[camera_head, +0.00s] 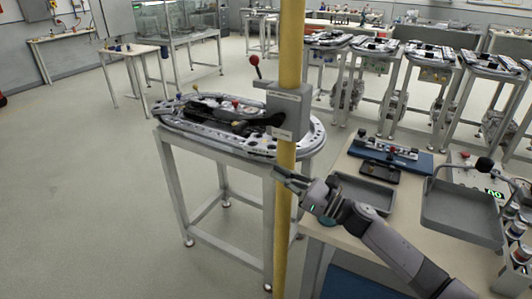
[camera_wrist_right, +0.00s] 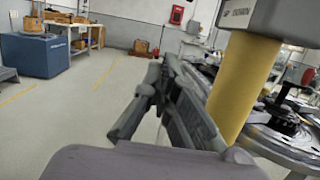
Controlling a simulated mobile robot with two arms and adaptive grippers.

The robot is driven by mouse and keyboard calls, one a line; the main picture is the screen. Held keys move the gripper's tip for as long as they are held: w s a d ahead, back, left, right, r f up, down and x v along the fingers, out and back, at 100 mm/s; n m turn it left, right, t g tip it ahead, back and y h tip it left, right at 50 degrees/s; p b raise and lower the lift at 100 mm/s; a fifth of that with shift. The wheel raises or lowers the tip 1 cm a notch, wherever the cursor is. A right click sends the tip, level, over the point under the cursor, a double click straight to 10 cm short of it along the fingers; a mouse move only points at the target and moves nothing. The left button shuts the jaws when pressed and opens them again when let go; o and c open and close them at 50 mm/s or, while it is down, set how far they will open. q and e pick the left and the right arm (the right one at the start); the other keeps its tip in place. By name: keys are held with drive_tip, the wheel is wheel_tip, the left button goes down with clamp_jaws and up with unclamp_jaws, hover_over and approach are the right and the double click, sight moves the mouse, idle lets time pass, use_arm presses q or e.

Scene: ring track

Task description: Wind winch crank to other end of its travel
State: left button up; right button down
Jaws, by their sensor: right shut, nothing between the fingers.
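A grey box (camera_head: 288,110) with a pale label is mounted on a yellow post (camera_head: 290,45). A dark arm with a red ball knob (camera_head: 254,60) rises from the box's left side and looks like the crank. My right gripper (camera_head: 280,180) is shut and empty, below the box and close to the post. It also shows in the right wrist view (camera_wrist_right: 162,75), left of the post. I cannot tell whether it touches the post. My left gripper is out of view.
An oval track table (camera_head: 175,128) stands behind the post. A workbench (camera_head: 346,170) at the right holds grey trays (camera_head: 365,192), a blue-based fixture (camera_head: 410,158) and a control panel (camera_head: 494,192). The floor at the left (camera_head: 80,200) is clear.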

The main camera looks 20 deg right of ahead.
sight(259, 124)
drive_tip(key=w+a+r+p, duration=0.6)
drive_tip(key=w, duration=0.1)
drive_tip(key=shift+a+r+n+g+y, duration=0.15)
drive_tip(key=shift+n+g+y, duration=0.15)
drive_tip(key=shift+w, duration=0.1)
idle(0.3)
